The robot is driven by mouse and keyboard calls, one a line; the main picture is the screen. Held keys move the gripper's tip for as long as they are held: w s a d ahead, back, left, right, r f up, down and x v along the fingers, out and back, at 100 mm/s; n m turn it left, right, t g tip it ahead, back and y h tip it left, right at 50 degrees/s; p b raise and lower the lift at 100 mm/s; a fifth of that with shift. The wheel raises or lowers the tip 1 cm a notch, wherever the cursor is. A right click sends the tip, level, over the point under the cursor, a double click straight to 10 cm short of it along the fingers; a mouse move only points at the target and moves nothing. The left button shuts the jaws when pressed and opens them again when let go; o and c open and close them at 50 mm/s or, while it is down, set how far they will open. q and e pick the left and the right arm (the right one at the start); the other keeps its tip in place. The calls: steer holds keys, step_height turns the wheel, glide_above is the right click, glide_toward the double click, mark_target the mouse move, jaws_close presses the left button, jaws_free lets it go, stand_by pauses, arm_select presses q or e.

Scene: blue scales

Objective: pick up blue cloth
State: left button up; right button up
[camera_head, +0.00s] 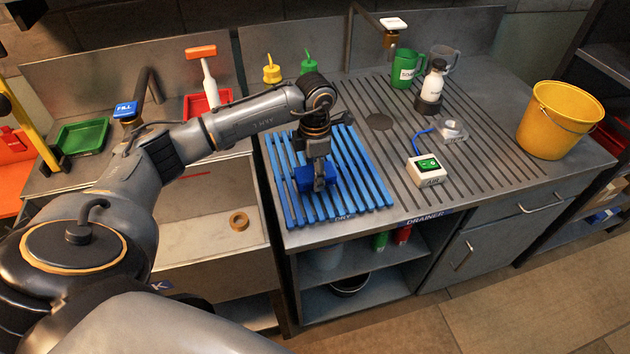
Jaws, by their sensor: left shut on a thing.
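The blue cloth (303,179) is a darker blue, blocky piece at the blue slatted drying rack (376,187) on the counter. My left gripper (319,186) points down over the rack and is shut on the cloth. The gripper hides part of the cloth, and I cannot tell whether the cloth still touches the slats. My right gripper is not in view.
A white box with a green switch (429,167) and a white bottle (433,84) stand right of the rack on the ribbed drainer. A yellow bucket (558,117) is at the far right. The sink (205,215) lies left of the rack.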

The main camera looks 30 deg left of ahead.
arm_select(q)
steer(key=s+d+r+b, duration=0.2)
steer(key=s+r+b, duration=0.2)
steer(key=s+r, duration=0.6)
steer(key=s, duration=0.4)
steer(key=shift+d+r, duration=0.2)
steer(key=shift+d, duration=0.05)
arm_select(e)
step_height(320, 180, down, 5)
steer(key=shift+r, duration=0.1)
arm_select(q)
steer(key=o, duration=0.7)
steer(key=shift+w, duration=0.1)
steer(key=c, duration=0.4)
steer(key=shift+c, duration=0.2)
